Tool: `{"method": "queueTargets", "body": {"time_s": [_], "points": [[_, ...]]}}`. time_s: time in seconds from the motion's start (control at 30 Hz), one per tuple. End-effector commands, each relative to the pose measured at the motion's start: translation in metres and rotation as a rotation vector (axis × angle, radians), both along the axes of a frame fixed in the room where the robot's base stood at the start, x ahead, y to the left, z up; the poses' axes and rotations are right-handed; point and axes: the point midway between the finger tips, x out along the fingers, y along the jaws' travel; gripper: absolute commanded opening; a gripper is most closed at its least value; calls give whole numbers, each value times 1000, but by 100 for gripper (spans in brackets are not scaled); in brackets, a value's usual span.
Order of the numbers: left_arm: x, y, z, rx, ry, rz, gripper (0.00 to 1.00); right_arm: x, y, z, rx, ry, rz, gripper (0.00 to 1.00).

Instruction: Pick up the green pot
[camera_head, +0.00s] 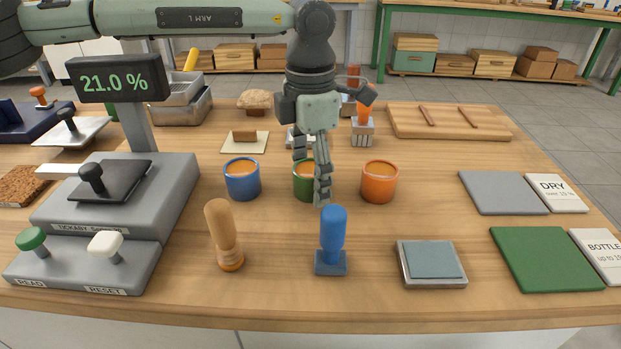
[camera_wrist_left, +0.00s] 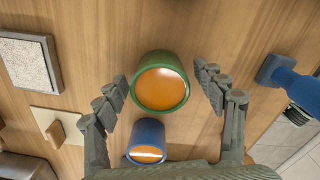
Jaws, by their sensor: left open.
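The green pot (camera_head: 299,184) stands upright on the wooden table, holding something orange. In the head view it is between the blue pot (camera_head: 242,180) and the orange pot (camera_head: 379,182), partly hidden by my left gripper (camera_head: 311,172). In the left wrist view, the green pot (camera_wrist_left: 160,82) lies between the two spread fingers of my left gripper (camera_wrist_left: 162,86), with a visible gap on each side. The gripper is open and empty, pointing down at the pot. The blue pot (camera_wrist_left: 147,142) is close to the green one. My right gripper is not in view.
In front stand a wooden-handled tool (camera_head: 224,234) and a blue stamp-like tool (camera_head: 331,240). A grey meter (camera_head: 120,195) reading 21.0 % is on the left. Grey (camera_head: 503,192) and green (camera_head: 546,259) mats lie on the right.

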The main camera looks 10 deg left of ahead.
Motion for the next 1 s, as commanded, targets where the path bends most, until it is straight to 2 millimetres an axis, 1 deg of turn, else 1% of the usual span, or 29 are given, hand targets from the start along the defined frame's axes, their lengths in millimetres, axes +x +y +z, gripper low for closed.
{"method": "queueTargets", "body": {"time_s": [0.1, 0.57, 0.83, 1.0], "points": [[0, 0, 0, 0, 0, 0, 70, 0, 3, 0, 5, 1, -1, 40], [0, 0, 0, -1, 1, 0, 14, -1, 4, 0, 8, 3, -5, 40], [0, 0, 2, -1, -1, 0, 13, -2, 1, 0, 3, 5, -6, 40], [0, -1, 13, -2, -1, 0, 13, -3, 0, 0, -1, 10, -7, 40]]}}
